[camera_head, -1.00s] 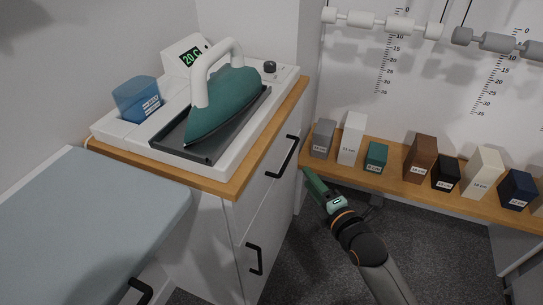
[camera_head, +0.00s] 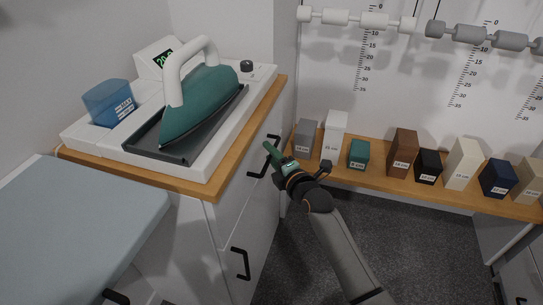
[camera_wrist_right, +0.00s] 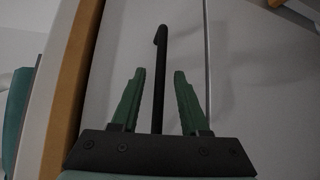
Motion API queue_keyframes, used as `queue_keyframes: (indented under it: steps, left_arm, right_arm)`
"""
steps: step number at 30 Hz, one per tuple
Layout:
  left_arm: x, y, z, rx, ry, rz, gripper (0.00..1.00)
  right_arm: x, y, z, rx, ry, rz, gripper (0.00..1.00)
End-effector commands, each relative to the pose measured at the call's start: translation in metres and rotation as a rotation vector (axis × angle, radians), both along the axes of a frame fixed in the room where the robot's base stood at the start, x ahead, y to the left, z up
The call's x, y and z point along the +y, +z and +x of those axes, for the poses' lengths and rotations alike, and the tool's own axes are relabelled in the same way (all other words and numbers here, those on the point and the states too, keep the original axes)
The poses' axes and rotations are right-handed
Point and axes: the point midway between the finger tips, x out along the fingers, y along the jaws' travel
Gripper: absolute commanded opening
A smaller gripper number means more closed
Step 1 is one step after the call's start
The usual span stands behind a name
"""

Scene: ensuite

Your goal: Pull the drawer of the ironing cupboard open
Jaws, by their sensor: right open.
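The ironing cupboard (camera_head: 196,235) is white with a wooden top and stands left of centre in the head view. Its upper drawer has a black bar handle (camera_head: 257,172), partly hidden by my right gripper (camera_head: 270,150). In the right wrist view, the handle (camera_wrist_right: 160,75) runs between the two green fingers of my right gripper (camera_wrist_right: 159,90). The fingers are open, one on each side of the bar, with a gap to it on both sides. A lower black handle (camera_head: 241,264) is on the front below. My left gripper is not in view.
A green iron (camera_head: 200,108) stands on its base on the cupboard top, beside a blue water tank (camera_head: 108,103). An ironing board (camera_head: 75,225) is at the lower left. A wooden shelf (camera_head: 375,180) with several labelled blocks runs along the right wall.

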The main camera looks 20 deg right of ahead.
Motion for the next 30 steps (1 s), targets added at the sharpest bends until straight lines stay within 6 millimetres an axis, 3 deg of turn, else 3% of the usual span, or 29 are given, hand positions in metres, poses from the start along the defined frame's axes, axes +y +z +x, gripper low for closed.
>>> queue_keyframes:
  steps: [5,17,30]
  left_arm:
    - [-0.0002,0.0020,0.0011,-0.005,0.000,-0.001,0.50]
    - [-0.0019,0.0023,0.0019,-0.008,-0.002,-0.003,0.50]
    - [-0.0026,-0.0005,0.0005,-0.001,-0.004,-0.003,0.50]
  right_arm:
    - [-0.0001,0.0003,0.0000,-0.001,0.000,0.000,0.45]
    - [-0.0001,0.0002,-0.0003,0.000,0.000,0.000,0.01]
    - [-0.0003,0.0001,-0.0004,0.000,0.000,0.000,0.00]
